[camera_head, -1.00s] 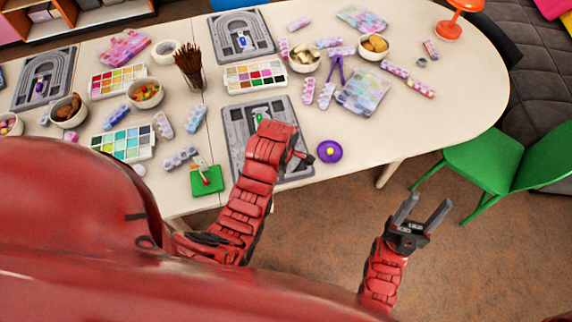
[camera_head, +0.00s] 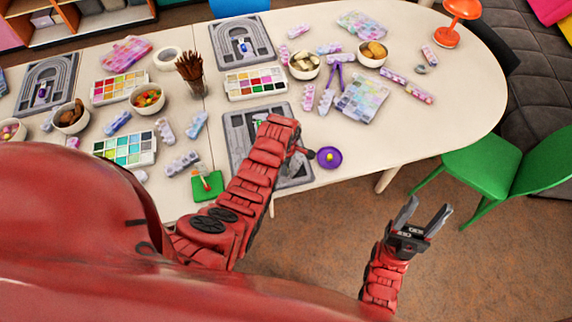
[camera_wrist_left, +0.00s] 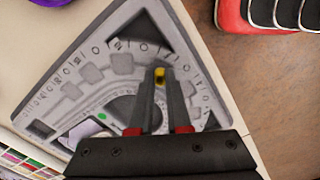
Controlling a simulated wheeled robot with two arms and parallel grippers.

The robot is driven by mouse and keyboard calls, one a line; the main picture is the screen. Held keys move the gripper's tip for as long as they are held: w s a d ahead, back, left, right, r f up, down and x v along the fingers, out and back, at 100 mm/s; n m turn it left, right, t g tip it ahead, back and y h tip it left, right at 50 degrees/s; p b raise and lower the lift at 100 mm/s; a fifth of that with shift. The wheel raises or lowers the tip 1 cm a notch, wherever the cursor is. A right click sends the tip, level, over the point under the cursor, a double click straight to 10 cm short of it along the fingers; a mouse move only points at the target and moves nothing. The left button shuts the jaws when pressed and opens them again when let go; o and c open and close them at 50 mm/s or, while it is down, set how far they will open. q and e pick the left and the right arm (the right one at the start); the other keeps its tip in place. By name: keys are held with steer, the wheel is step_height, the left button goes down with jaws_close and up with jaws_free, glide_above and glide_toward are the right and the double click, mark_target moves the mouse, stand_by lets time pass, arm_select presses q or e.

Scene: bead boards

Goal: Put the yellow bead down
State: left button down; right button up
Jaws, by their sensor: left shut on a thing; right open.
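The yellow bead (camera_wrist_left: 160,77) is pinched between the tips of my left gripper (camera_wrist_left: 161,84) in the left wrist view, over the grey bead board (camera_wrist_left: 55,90). I cannot tell whether the bead touches the board. In the head view my left gripper (camera_head: 303,151) is above the right part of that near board (camera_head: 236,140), and my red arm covers much of it. My right gripper (camera_head: 427,210) is open and empty over the floor, off the table's front edge.
A purple dish (camera_head: 338,163) with a small yellow thing in it stands just right of the near board. Paint sets, bowls and a cup of brown sticks (camera_head: 190,70) fill the table behind and left.

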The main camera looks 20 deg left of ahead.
arm_select(q)
steer(key=shift+f, duration=0.1)
steer(key=shift+f, duration=0.15)
steer(key=c, duration=0.9)
jaws_free()
